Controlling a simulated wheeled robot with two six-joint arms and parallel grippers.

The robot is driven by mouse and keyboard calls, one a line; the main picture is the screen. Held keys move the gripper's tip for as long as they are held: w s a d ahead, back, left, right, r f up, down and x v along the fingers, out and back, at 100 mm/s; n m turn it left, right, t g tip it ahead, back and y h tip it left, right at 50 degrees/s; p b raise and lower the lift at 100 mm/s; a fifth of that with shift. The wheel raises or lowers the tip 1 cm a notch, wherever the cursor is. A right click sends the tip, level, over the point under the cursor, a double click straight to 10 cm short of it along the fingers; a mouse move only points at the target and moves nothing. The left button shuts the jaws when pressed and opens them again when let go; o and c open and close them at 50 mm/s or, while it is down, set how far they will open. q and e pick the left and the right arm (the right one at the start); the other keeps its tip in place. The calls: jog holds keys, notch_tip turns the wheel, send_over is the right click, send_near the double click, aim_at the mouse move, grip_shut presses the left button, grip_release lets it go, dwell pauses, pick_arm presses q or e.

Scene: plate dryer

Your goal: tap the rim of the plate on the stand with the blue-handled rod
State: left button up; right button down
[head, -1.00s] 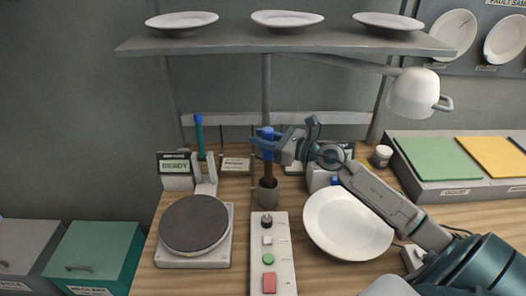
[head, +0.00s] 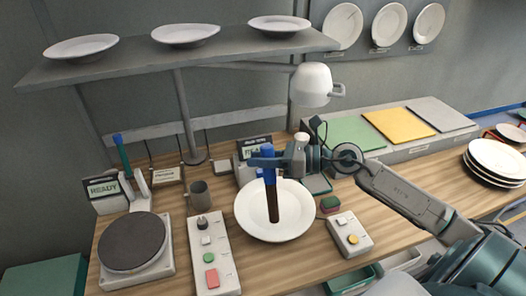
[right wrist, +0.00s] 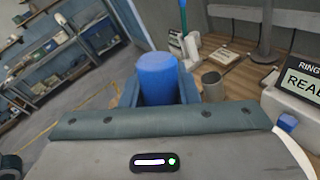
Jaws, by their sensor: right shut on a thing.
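The blue-handled rod (head: 273,202) hangs upright from my right gripper (head: 268,160), which is shut on its blue handle. The handle also shows between the jaws in the right wrist view (right wrist: 158,78). The brown shaft points down in front of the white plate (head: 246,222) in the head view, overlapping its middle. I cannot tell whether the tip touches the plate. The plate lies face up on the bench; its stand is hidden beneath it. Its edge shows at the right of the wrist view (right wrist: 296,148). My left gripper is not in view.
An empty grey cup (head: 198,193) stands left of the plate, behind a button panel (head: 212,250). A dark round turntable (head: 133,243) is further left. A display box (head: 254,149) stands behind the plate.

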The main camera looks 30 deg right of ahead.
notch_tip(320, 180, down, 6)
jog(key=b, duration=0.4)
jog(key=shift+f+b, duration=0.65)
jog(key=shift+b, duration=0.15)
dwell(2.1)
jog(key=shift+r, duration=0.1)
jog(key=shift+r+p, duration=2.7)
jog(key=shift+r, duration=0.8)
jog(key=shift+w, duration=0.1)
